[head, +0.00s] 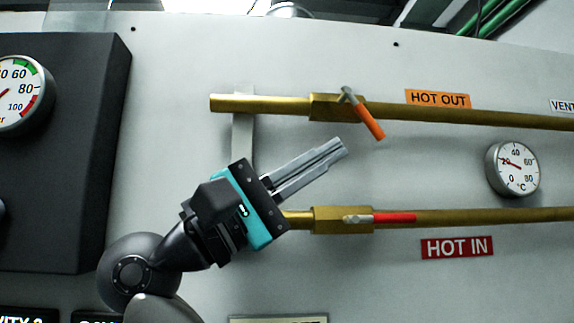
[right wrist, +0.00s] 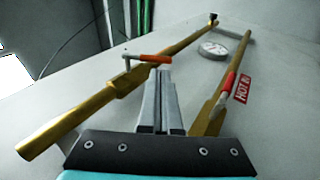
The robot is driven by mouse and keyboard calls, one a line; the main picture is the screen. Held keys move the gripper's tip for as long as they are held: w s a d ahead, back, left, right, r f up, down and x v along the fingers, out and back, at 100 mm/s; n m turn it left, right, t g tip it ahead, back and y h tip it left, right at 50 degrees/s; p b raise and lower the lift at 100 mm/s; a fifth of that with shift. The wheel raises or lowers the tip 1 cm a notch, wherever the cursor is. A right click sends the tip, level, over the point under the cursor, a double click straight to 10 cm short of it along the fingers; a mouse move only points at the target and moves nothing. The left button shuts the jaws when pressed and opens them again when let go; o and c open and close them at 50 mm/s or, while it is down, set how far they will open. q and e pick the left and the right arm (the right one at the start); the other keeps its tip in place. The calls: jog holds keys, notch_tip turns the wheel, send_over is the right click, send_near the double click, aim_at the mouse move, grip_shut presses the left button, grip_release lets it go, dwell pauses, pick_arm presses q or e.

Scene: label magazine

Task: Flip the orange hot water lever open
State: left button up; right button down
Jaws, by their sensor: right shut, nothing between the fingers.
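In the right wrist view the orange lever (right wrist: 155,59) shows just beyond the fingertips. My right gripper (head: 341,147) is shut and empty, its fingers pointing up and right, just below and left of the lever's free end. A small gap shows between them in the head view. Contact cannot be told in the wrist view. My left gripper is not in view.
A lower brass pipe (head: 480,216) carries a red lever (head: 395,217) lying along it, above the red HOT IN label (head: 457,247). A round temperature gauge (head: 512,167) is at the right. A dark panel (head: 85,150) with a pressure gauge (head: 22,95) stands at the left.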

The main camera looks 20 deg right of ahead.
aim_at(370, 130)
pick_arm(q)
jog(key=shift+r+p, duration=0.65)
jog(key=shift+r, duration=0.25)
pick_arm(e)
jog(key=shift+x, duration=2.4)
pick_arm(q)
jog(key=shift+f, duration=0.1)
